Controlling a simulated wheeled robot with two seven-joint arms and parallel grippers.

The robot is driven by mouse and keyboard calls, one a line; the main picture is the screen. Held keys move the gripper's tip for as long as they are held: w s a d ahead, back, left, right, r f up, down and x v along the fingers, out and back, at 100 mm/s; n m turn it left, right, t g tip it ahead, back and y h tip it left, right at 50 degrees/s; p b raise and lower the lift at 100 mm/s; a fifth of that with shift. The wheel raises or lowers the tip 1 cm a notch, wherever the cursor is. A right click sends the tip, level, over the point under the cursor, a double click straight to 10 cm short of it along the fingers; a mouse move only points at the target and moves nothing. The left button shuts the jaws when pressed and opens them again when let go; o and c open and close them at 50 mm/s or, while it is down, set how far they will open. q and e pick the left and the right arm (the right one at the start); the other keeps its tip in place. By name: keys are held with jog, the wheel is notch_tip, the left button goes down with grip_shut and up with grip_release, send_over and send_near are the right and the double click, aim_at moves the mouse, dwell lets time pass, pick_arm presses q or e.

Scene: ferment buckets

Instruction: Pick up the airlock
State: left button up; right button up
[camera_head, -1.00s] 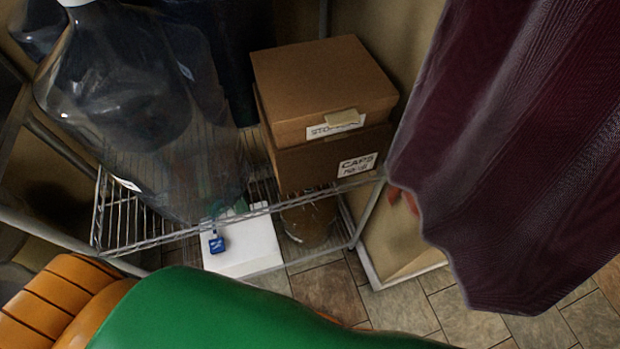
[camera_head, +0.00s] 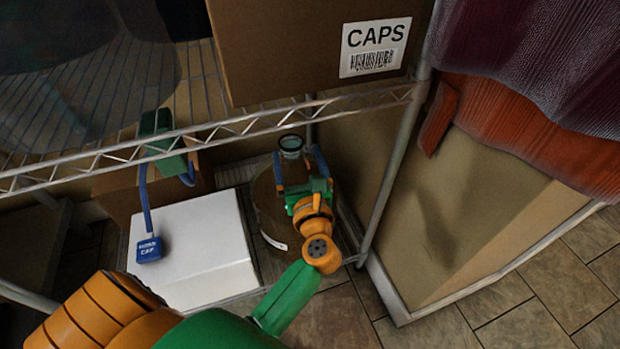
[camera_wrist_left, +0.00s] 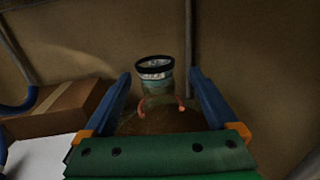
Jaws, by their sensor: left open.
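The airlock (camera_head: 291,146) is a small clear cylinder with a dark rim, upright on top of a brown round vessel (camera_head: 270,205) below the wire shelf. My left gripper (camera_head: 299,163) is open, with one blue finger on each side of the airlock. In the left wrist view the airlock (camera_wrist_left: 156,82) stands between and beyond the open fingers (camera_wrist_left: 160,82), with visible gaps on both sides. A small orange-red piece shows at its base. My right gripper does not show clearly in any view.
The wire shelf edge (camera_head: 215,130) runs above my gripper and carries a CAPS box (camera_head: 290,50). A white box (camera_head: 190,245) stands left of the vessel. A dark red cloth (camera_head: 530,50) hangs at right.

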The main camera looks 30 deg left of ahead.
aim_at(289, 137)
pick_arm(q)
jog(key=x, duration=0.7)
jog(key=shift+s+a+r+b, duration=0.2)
jog(key=shift+a+r+b, duration=0.05)
jog(key=shift+r+b, duration=0.05)
grip_shut()
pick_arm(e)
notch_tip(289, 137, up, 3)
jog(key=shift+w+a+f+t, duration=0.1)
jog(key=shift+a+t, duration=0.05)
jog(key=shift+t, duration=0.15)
pick_arm(q)
jog(key=shift+r, duration=0.1)
